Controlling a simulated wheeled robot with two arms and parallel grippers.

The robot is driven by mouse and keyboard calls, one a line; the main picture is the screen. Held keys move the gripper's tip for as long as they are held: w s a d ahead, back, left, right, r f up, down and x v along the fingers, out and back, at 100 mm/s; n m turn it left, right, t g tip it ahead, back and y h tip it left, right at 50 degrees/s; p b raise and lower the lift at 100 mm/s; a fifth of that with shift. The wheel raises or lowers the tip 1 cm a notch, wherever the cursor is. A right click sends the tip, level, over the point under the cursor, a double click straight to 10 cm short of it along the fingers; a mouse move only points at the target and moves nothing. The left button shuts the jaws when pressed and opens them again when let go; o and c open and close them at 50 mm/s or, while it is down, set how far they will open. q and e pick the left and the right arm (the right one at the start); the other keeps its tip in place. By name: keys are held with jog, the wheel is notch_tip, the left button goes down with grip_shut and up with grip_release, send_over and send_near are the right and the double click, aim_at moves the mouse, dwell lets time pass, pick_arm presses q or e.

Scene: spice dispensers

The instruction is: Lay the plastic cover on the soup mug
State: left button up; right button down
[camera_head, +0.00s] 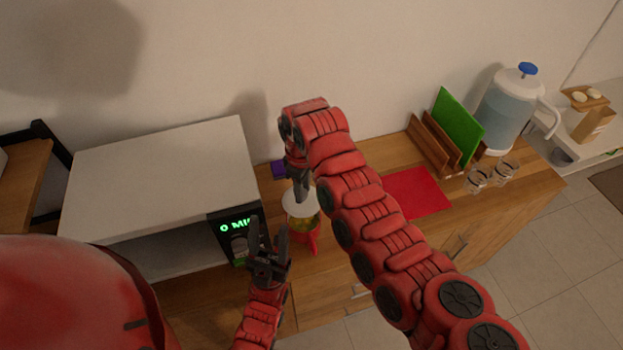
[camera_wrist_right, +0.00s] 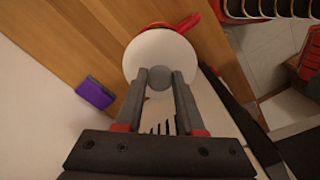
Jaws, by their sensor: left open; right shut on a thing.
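The plastic cover (camera_head: 297,203) is a white disc at the top of the soup mug (camera_head: 303,227). In the right wrist view the cover (camera_wrist_right: 152,48) hides nearly all of the mug; only the red handle (camera_wrist_right: 187,23) sticks out. My right gripper (camera_head: 300,188) points down from above and is shut on the cover's round grey knob (camera_wrist_right: 157,82). I cannot tell whether the cover touches the rim all round. My left gripper (camera_head: 268,238) is open and empty, left of the mug and in front of the microwave.
A white microwave (camera_head: 160,180) with a lit green display stands left of the mug. A purple block (camera_head: 279,169) lies behind it. Right of my right arm are a red mat (camera_head: 417,192), a wooden rack with a green board (camera_head: 455,125), glasses (camera_head: 480,179) and a water jug (camera_head: 505,110).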

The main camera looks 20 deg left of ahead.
aim_at(304, 203)
jog(key=shift+f, duration=0.6)
notch_tip(304, 203, down, 5)
jog(key=shift+d+r+b, duration=0.1)
jog(key=shift+r+b, duration=0.05)
jog(key=shift+b, duration=0.65)
jog(key=shift+f+b, duration=0.35)
jog(key=shift+f, duration=0.3)
jog(key=shift+f+b, duration=0.5)
jog(key=shift+b, duration=0.1)
dwell(0.4)
jog(key=shift+c, duration=2.2)
grip_release()
